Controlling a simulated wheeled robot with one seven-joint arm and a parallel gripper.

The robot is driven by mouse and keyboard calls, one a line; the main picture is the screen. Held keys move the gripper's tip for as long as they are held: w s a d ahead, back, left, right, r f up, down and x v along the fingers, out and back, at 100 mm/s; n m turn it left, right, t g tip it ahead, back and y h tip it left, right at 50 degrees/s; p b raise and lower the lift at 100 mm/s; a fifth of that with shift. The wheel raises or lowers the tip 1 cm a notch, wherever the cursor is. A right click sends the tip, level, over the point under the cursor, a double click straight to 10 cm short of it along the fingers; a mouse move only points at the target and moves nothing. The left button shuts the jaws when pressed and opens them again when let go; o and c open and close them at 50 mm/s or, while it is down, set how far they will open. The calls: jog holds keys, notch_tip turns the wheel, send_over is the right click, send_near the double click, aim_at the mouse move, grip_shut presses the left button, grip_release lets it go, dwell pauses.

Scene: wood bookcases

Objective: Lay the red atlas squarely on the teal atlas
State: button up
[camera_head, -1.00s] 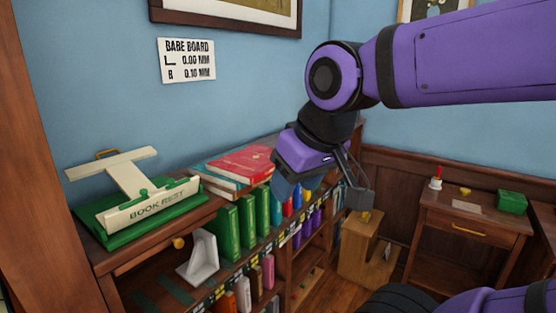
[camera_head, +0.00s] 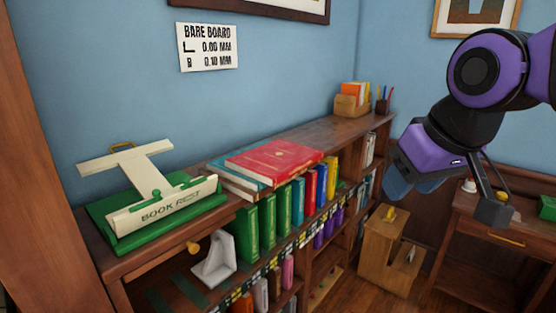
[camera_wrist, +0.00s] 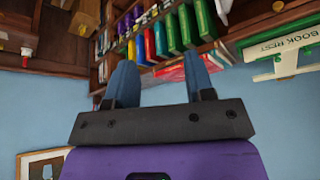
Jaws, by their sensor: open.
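The red atlas (camera_head: 275,158) lies flat on top of the stack on the bookcase top. The teal atlas (camera_head: 227,172) is under it, with a strip of its cover showing past the red atlas's left side; the rest is hidden. I cannot tell exactly how square their edges are. My gripper (camera_head: 412,188) is well to the right of the stack, open and empty. In the wrist view its two blue fingers (camera_wrist: 160,80) stand apart, with part of the red atlas (camera_wrist: 170,73) visible beyond them.
A green and cream book rest (camera_head: 160,205) stands left of the stack. Upright green books (camera_head: 268,217) and a white bookend (camera_head: 215,260) are in front. The bookcase top (camera_head: 310,135) behind the stack is clear up to a wooden holder (camera_head: 350,103). A desk (camera_head: 490,235) stands right.

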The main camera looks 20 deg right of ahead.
dwell(0.3)
jog(key=shift+w+a, duration=0.1)
jog(key=shift+w, duration=0.05)
jog(key=c, duration=0.6)
jog(key=w+m, duration=0.1)
jog(key=m, duration=0.1)
jog(key=w+m+y, duration=0.1)
jog(key=w, duration=0.1)
jog(key=w+a+m, duration=0.1)
jog(key=m, duration=0.1)
jog(key=shift+w+f+m+y, duration=0.1)
jog(key=shift+w+m+y, duration=0.2)
jog(key=shift+w+y, duration=0.1)
grip_shut()
jog(key=m+t+y, duration=0.2)
jog(key=m+y, duration=0.1)
jog(key=m, duration=2.1)
send_near(303, 168)
notch_tip(303, 168, down, 4)
jog(key=shift+w+a+f, duration=0.15)
jog(key=shift+w+a, duration=0.55)
jog(key=shift+w, duration=0.2)
jog(key=shift+w+a+f, duration=0.15)
jog(key=shift+w+a, duration=0.5)
jog(key=shift+w, duration=0.2)
